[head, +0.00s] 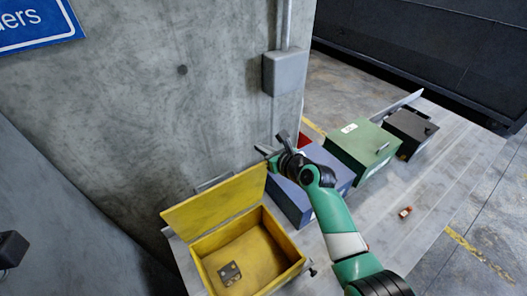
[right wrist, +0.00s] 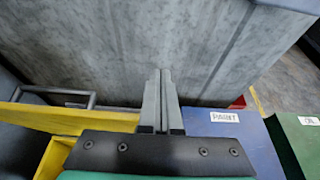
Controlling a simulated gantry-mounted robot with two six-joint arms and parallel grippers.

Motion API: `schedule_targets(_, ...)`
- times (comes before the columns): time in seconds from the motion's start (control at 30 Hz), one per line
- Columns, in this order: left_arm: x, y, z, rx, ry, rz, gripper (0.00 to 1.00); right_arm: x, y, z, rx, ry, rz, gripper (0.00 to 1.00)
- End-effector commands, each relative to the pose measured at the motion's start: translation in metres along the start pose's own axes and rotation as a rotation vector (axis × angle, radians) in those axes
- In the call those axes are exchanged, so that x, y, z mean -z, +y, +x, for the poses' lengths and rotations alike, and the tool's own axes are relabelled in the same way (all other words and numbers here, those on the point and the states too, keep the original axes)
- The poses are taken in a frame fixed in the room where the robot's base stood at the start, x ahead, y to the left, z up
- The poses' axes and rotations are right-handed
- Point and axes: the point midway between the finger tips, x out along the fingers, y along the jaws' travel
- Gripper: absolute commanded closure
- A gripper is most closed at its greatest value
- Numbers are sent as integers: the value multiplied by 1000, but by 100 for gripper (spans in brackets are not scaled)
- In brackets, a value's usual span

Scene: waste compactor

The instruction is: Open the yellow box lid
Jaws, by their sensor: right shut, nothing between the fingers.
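The yellow box (head: 290,272) stands on the bench at the lower middle of the head view. Its lid (head: 214,206) is raised and stands tilted up along the box's back side, so the inside shows. A small dark piece with holes (head: 229,272) lies on the box floor. My right gripper (head: 266,151) is just above and beyond the lid's right end. In the right wrist view its fingers (right wrist: 161,78) are together and empty, in front of the concrete wall. The yellow lid (right wrist: 70,117) shows at left there, with a dark handle (right wrist: 55,95).
A blue box (head: 292,202) stands right of the yellow one, labelled "PAINT" in the wrist view. Beyond it are a green box (head: 362,147) and a dark box (head: 411,132). The concrete wall (head: 180,110) is close behind.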

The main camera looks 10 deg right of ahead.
Motion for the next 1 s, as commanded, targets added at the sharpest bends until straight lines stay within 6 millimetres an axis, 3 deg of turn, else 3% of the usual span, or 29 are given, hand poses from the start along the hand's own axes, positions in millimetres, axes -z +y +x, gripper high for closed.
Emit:
schedule_targets(0.53,8,0,9,0,0,0,73,-2,-1,-9,0,0,-2,100)
schedule_targets(0.73,25,0,27,0,0,0,73,-5,0,-35,2,0,-1,100)
schedule_targets(1.0,32,0,34,0,0,0,73,-1,0,-80,1,0,0,100)
